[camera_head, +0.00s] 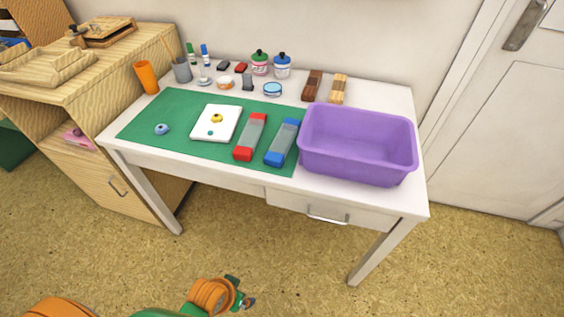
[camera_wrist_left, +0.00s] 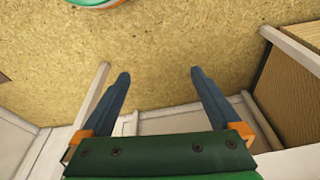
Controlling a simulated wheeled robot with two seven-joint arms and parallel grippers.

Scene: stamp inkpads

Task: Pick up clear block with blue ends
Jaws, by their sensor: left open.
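The clear block with blue ends (camera_head: 282,142) lies on the right part of the green mat (camera_head: 150,144) on the white table in the head view. A similar block with red ends (camera_head: 251,137) lies just to its left, apart from it. My left gripper (camera_head: 240,292) is low in front of the table, well away from both blocks. In the left wrist view its fingers (camera_wrist_left: 160,74) are spread and empty over the floor. The blocks do not show in that view. My right gripper is not in view.
A purple bin (camera_head: 358,168) stands right beside the blue-ended block. A white pad (camera_head: 216,124) lies on the mat. Ink bottles (camera_head: 260,64), an orange cup (camera_head: 146,77) and wooden blocks (camera_head: 312,86) stand at the back. The drawer handle (camera_head: 328,217) sticks out in front.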

